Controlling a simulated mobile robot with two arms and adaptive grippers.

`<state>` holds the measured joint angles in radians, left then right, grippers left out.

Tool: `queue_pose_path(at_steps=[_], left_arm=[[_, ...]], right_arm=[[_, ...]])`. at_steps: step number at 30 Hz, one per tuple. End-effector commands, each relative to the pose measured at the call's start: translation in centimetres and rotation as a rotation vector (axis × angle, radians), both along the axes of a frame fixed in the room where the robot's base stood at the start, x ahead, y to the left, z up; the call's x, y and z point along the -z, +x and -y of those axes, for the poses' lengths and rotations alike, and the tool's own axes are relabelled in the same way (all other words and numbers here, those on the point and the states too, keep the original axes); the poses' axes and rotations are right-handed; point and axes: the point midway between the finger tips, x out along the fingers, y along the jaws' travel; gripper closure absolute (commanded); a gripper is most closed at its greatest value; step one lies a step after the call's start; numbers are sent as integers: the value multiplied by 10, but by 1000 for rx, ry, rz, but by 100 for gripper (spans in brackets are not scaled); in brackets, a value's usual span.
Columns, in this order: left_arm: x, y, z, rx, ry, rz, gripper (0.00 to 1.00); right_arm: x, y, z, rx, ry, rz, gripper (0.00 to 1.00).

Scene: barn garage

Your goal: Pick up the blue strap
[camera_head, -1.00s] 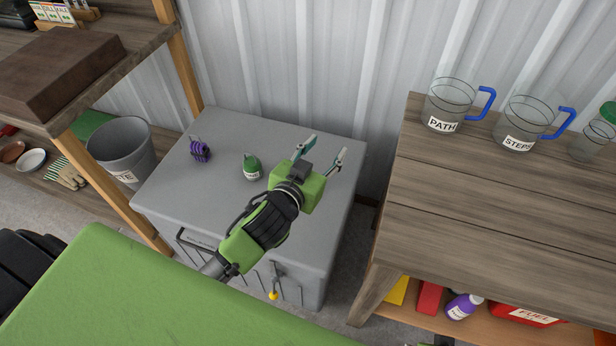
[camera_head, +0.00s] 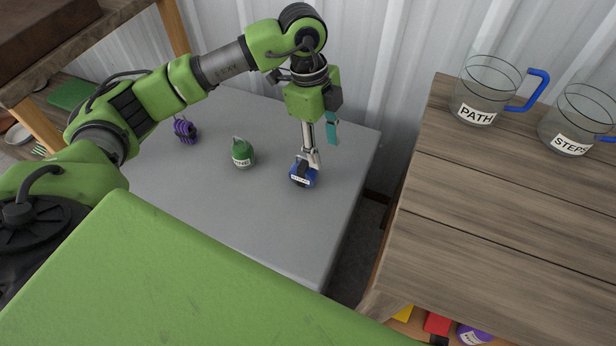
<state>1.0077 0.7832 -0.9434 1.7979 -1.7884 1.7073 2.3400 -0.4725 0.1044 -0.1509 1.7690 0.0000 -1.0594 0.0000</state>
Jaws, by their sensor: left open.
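The blue strap (camera_head: 302,174) is a small blue bundle with a white label, on the grey chest top near its right side. My left gripper (camera_head: 320,150) points down right above it and is open. One finger reaches down at the strap's upper edge and partly overlaps it; the teal-padded finger is farther right and higher in the picture. I cannot tell whether the finger touches the strap. My right gripper is not in view.
A wooden workbench (camera_head: 490,210) with glass mugs (camera_head: 487,92) is at the right. A metal wall rises behind.

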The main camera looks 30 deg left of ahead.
Motion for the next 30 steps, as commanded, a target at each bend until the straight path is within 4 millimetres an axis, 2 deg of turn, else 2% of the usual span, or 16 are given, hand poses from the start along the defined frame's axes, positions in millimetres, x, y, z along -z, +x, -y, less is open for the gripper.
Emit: queue_pose_path(at_steps=[1, 3, 6, 15, 18, 25, 30], left_arm=[[7, 4, -22, -51, 73, 0, 56], [6, 6, -42, -103, 141, -4, 56], [11, 6, -56, -140, 187, -10, 56], [67, 4, -57, -143, 190, -14, 56], [80, 4, -56, -142, 189, -11, 56], [96, 3, -55, -140, 188, -12, 56], [122, -4, -51, -140, 187, -13, 56]], right_arm=[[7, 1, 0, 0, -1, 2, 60], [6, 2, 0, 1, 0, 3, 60], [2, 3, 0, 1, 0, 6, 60], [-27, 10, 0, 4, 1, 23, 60], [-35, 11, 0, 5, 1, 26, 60], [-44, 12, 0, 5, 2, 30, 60], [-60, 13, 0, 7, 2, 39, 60]])
